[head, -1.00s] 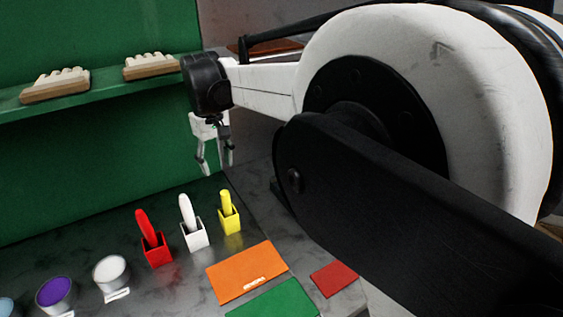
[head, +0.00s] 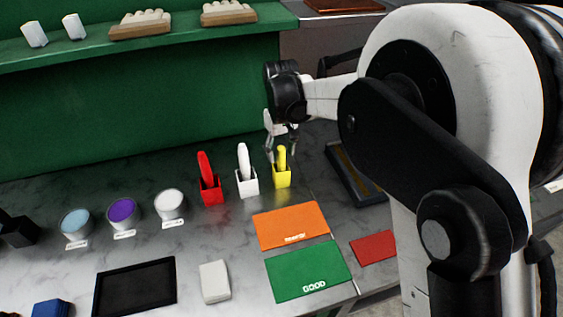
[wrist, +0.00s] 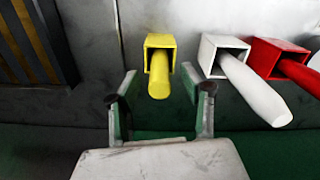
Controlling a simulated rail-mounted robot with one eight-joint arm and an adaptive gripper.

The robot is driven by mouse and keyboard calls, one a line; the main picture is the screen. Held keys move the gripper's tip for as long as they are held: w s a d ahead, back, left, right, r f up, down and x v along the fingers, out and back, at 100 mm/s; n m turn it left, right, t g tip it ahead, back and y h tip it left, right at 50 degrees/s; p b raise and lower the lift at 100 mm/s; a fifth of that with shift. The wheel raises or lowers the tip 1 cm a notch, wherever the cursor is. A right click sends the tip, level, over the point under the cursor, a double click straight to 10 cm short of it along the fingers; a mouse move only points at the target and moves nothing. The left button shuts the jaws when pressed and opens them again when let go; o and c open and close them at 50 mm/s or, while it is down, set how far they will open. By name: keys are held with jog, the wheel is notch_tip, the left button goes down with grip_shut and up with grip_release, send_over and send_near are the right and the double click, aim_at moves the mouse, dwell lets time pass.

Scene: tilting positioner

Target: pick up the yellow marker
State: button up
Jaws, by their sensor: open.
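The yellow marker (head: 282,157) stands upright in a small yellow square holder (head: 283,179) on the grey table, at the right end of a row of holders. It also shows in the wrist view (wrist: 159,82), its end pointing toward my gripper. My gripper (head: 281,145) is just above and behind the marker in the head view. In the wrist view my gripper (wrist: 160,88) is open, with one finger on each side of the marker's end. I see gaps between the marker and both fingers.
A white marker (head: 243,161) in a white holder (head: 247,184) stands just left, then a red marker (head: 206,166) in a red holder (head: 210,191). An orange mat (head: 290,226) and a green mat (head: 309,273) lie in front. A dark tray (head: 341,168) is to the right.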

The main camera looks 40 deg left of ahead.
jog(key=shift+f, duration=1.1)
grip_shut()
jog(key=shift+r, duration=0.15)
